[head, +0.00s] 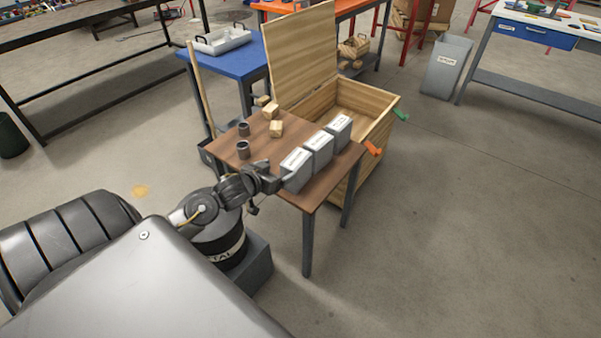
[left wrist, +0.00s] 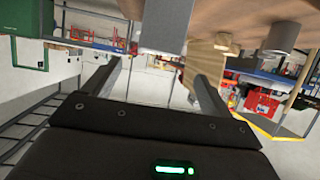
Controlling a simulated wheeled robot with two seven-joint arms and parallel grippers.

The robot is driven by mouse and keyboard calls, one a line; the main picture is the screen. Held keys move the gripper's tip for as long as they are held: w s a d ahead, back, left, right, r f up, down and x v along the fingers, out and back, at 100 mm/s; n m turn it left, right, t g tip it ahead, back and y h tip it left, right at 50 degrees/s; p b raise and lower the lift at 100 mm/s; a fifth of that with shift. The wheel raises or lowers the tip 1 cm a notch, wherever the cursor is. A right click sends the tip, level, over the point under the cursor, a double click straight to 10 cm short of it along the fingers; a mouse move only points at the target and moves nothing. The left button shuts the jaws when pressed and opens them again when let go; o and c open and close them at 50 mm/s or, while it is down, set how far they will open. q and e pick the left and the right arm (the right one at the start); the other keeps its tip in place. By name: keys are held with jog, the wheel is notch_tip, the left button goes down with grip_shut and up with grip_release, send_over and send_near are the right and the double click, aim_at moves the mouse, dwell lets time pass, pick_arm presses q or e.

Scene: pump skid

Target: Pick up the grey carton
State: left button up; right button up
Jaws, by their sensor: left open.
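Three similar grey cartons with white labels, a near one (head: 297,171), a middle one (head: 319,152) and a far one (head: 339,132), stand in a row along the right side of a brown table (head: 258,152). I cannot tell which one the task means. My left gripper (head: 277,183) is at the table's near edge, close beside the near carton's left side; contact is unclear. In the left wrist view its two fingers (left wrist: 161,84) are apart with nothing visible between them. My right gripper is not in view.
Two dark cups (head: 243,150) and several wooden blocks (head: 276,129) stand on the table's left part. An open wooden chest (head: 375,140) with a raised lid (head: 305,52) stands behind and right. A dark drum (head: 222,240) is below my arm.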

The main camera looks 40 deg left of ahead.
aim_at(295, 160)
pick_arm(q)
jog(key=x, duration=0.5)
jog(key=shift+w+f+b, duration=0.2)
jog(key=shift+f+b, duration=0.1)
jog(key=shift+w+f, duration=0.1)
jog(key=shift+w, duration=0.6)
jog(key=x, duration=0.3)
jog(key=shift+w, duration=0.4)
jog(key=shift+w+f, duration=0.1)
jog(key=shift+w, duration=0.2)
jog(key=c, duration=1.7)
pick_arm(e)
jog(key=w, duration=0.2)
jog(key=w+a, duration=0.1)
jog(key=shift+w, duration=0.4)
pick_arm(q)
jog(key=shift+c, duration=0.2)
